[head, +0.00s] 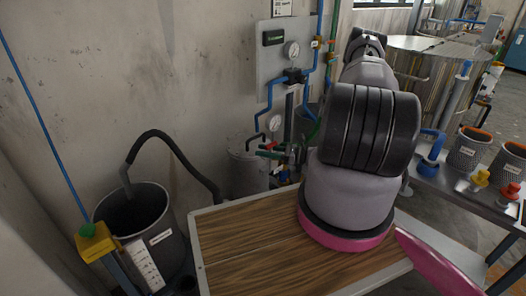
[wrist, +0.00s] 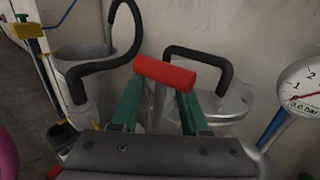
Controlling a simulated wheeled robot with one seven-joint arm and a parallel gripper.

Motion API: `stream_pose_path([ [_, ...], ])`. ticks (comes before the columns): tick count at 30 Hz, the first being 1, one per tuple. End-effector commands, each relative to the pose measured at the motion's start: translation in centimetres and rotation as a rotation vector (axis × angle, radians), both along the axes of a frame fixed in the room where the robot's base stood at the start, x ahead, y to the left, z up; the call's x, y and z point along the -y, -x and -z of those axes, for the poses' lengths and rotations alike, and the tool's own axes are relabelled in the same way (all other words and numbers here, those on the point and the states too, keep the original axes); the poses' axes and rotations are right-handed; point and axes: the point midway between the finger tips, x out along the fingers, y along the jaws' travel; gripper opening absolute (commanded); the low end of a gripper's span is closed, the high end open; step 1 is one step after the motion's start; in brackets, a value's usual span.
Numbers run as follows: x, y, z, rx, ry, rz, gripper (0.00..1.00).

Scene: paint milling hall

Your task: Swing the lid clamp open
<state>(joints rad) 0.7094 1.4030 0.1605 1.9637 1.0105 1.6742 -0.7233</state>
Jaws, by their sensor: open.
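The lid clamp's red cylindrical grip (wrist: 165,72) sits on a thin grey lever in the wrist view. It lies across the tips of my gripper (wrist: 160,97), whose two green fingers are apart with the lever showing between them. I cannot tell whether either finger touches it. Behind, the grey lid (wrist: 232,103) carries a black bail handle (wrist: 205,58). In the head view the grey vessel (head: 246,172) stands by the wall, and a small bit of red grip (head: 270,145) shows near it.
A wooden-topped table (head: 245,245) stands in front. A dark bucket (head: 135,222) with a black hose is at left.

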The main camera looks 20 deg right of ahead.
Motion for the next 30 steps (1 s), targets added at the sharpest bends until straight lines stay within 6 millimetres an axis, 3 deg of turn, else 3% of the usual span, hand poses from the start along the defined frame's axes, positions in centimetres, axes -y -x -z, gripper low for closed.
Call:
stream_pose_path([
  [10, -0.4, -0.3, 0.01, -0.001, 0.001, 0.001, 0.45],
  [11, -0.4, -0.3, 0.01, -0.001, 0.001, 0.001, 0.37],
  [14, -0.4, -0.29, 0.0, 0.0, 0.0, 0.001, 0.0],
  [30, -0.38, -0.28, 0.0, -0.001, 0.001, 0.0, 0.0],
])
